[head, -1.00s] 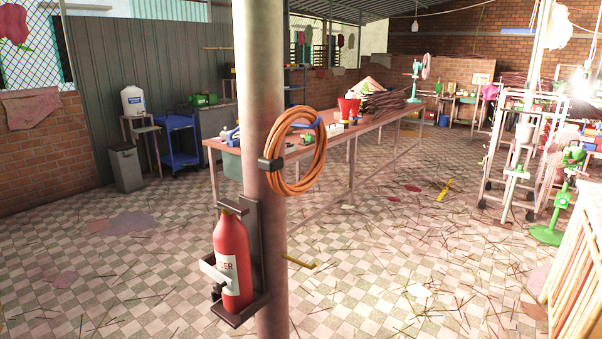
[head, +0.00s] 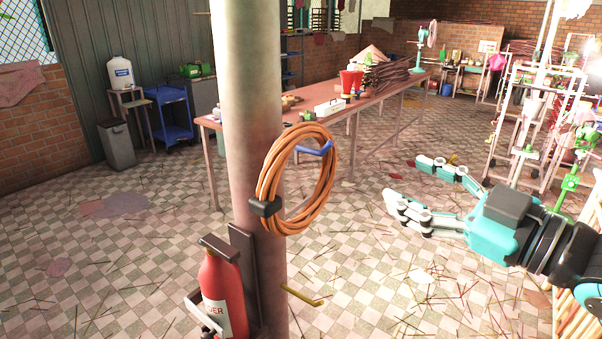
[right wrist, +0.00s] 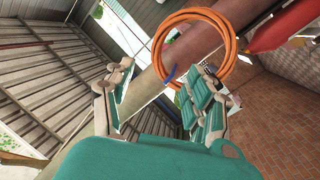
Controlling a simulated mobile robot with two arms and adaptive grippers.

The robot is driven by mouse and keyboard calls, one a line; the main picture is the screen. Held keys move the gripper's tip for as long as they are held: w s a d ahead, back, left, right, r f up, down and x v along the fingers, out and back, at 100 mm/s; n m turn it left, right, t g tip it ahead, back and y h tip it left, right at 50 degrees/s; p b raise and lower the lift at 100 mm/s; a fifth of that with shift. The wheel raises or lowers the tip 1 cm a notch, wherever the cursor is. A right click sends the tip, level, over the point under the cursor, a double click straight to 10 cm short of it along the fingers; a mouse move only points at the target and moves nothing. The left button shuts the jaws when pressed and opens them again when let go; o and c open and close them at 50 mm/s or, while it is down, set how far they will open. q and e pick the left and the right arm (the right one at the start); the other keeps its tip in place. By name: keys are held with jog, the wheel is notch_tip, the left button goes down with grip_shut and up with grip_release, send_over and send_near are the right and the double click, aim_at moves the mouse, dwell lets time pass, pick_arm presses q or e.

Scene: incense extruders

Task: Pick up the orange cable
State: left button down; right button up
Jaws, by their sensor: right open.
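The orange cable (head: 264,188) is a coil that hangs on the pole, with a black clip (head: 265,207) at its lower left and a blue hook (head: 315,149) at its upper right. My right gripper (head: 402,185) is open and empty, to the right of the coil and apart from it in the head view. In the right wrist view the coil (right wrist: 234,62) shows beyond the open fingers (right wrist: 160,95), with the blue hook (right wrist: 168,74) near them. My left gripper is not in view.
The pole (head: 250,90) also carries a red fire extinguisher (head: 222,290) in a bracket below the coil, and a yellow hook (head: 302,297). A long table (head: 400,92) stands behind. Tiled floor around the pole is open, strewn with thin sticks.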

jog(key=p, duration=0.3)
send_near(332, 149)
jog(key=x, duration=0.2)
jog(key=p+x, duration=0.4)
jog(key=x, duration=0.5)
jog(key=shift+s, duration=0.1)
jog(key=shift+w+a+f, duration=0.1)
jog(key=shift+w+a, duration=0.1)
jog(key=shift+d, duration=0.15)
jog(key=c, duration=0.3)
grip_shut()
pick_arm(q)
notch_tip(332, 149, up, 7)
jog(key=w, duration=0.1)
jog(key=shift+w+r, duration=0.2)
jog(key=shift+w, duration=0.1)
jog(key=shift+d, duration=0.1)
